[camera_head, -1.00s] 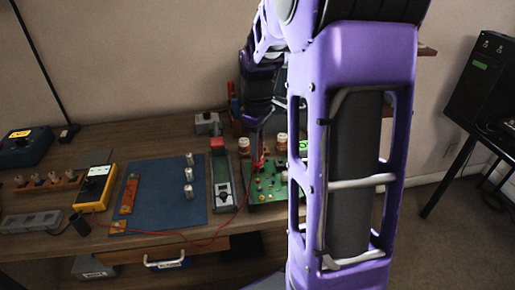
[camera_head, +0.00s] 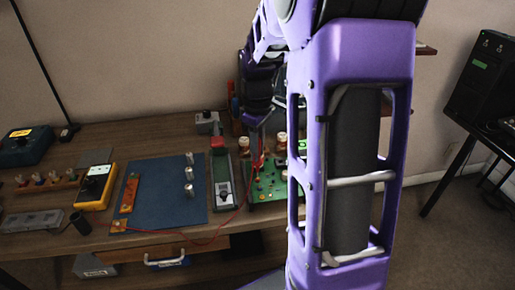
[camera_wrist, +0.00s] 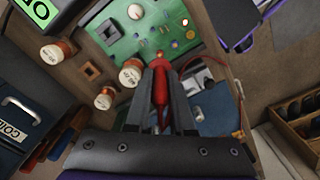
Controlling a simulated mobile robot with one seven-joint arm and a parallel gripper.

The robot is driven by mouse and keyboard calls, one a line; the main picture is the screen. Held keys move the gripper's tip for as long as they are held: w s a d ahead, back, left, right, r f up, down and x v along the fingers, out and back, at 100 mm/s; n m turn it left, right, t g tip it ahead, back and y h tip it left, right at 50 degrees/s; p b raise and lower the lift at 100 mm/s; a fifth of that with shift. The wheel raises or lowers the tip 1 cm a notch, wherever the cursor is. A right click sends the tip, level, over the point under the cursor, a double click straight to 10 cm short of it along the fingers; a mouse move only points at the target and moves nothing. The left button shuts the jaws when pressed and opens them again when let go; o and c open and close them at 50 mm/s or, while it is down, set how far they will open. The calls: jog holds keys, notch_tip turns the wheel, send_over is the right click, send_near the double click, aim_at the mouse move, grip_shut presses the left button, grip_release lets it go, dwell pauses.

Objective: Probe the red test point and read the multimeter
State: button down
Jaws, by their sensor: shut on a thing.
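My gripper (camera_wrist: 162,72) is shut on the red probe (camera_wrist: 160,88), which lies lengthwise between the two fingers in the wrist view. In the head view my gripper (camera_head: 258,140) is over the left part of the green circuit board (camera_head: 268,190), partly hidden by my arm. The board also shows in the wrist view (camera_wrist: 112,48), with the probe's tip end pointing at it. I cannot tell whether the tip touches the board or which dot is the red test point. The yellow multimeter (camera_head: 97,186) stands at the left; its display is too small to read.
A red wire (camera_head: 205,242) runs along the table's front edge toward the board. A blue mat (camera_head: 160,205) and a grey device (camera_head: 222,190) lie left of the board. Copper spools (camera_wrist: 59,51) stand close beside the board.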

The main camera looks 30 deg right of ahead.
jog(key=shift+f, duration=0.3)
jog(key=shift+r, duration=0.1)
dwell(0.7)
dwell(0.9)
jog(key=shift+p, duration=0.5)
jog(key=shift+r+p, duration=2.05)
jog(key=shift+r, duration=0.45)
